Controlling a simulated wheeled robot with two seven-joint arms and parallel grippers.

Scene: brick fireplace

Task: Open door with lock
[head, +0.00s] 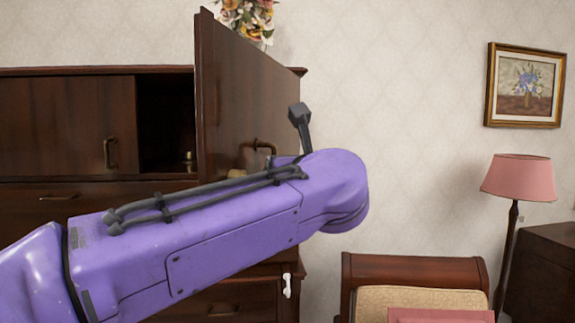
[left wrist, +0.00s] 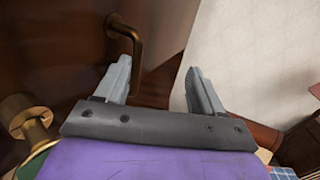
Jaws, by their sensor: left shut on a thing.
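The dark wooden cabinet door (head: 240,85) stands swung outward, showing a dark open compartment (head: 165,125) to its left. The door carries a brass pull handle (head: 262,146), which also shows in the left wrist view (left wrist: 128,35). A round brass knob-like lock piece (left wrist: 28,120) sits at the lower left there. In the head view, my purple left arm hides these fingers. My right gripper is not in view.
The cabinet's other door (head: 55,125) is closed. Flowers (head: 248,15) stand on top behind the open door. A wooden chair (head: 415,270) with a cushion, a pink lamp (head: 518,177) and a framed picture (head: 525,85) are at right. Bare wall lies between.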

